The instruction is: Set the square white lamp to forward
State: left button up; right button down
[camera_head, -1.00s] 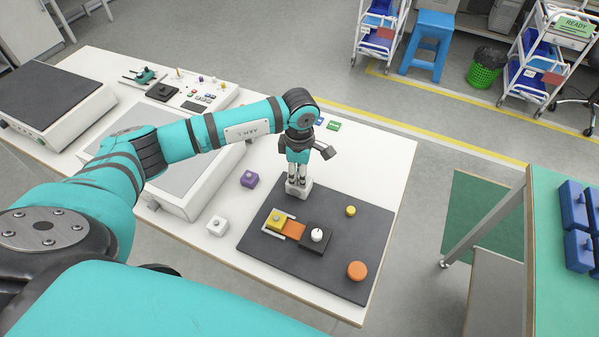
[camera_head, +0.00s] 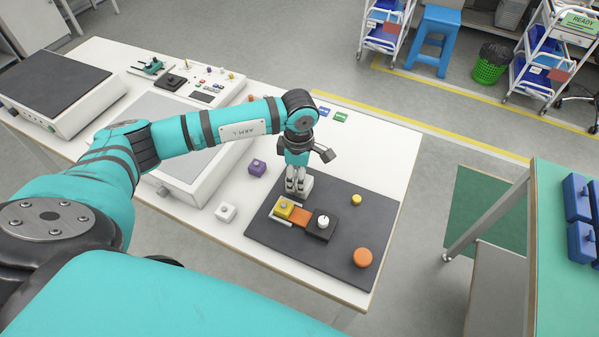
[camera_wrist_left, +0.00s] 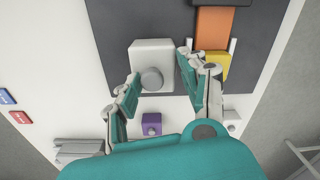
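A white block with a round grey knob (camera_wrist_left: 138,58) sits at the edge of the dark mat. My left gripper (camera_wrist_left: 158,66) is open, with one finger on each side of this block; I cannot tell whether they touch it. In the head view the left gripper (camera_head: 297,188) is over the mat's far left edge, and the white block (camera_head: 306,182) is partly hidden behind the fingers. A smaller white cube with a knob (camera_head: 226,213) stands on the white table, left of the mat. My right gripper is not in view.
The dark mat (camera_head: 330,257) also bears a yellow block (camera_head: 284,207), an orange strip (camera_head: 299,216), a black block with a white knob (camera_head: 320,226), a yellow knob (camera_head: 356,200) and an orange disc (camera_head: 362,258). A purple cube (camera_head: 257,167) stands nearby.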

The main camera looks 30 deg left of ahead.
pick_arm(q)
jog(key=shift+w, duration=0.2)
jog(key=shift+r, duration=0.25)
notch_tip(320, 180, up, 11)
jog(key=shift+r, duration=0.2)
jog(key=shift+s, duration=0.1)
dwell(0.4)
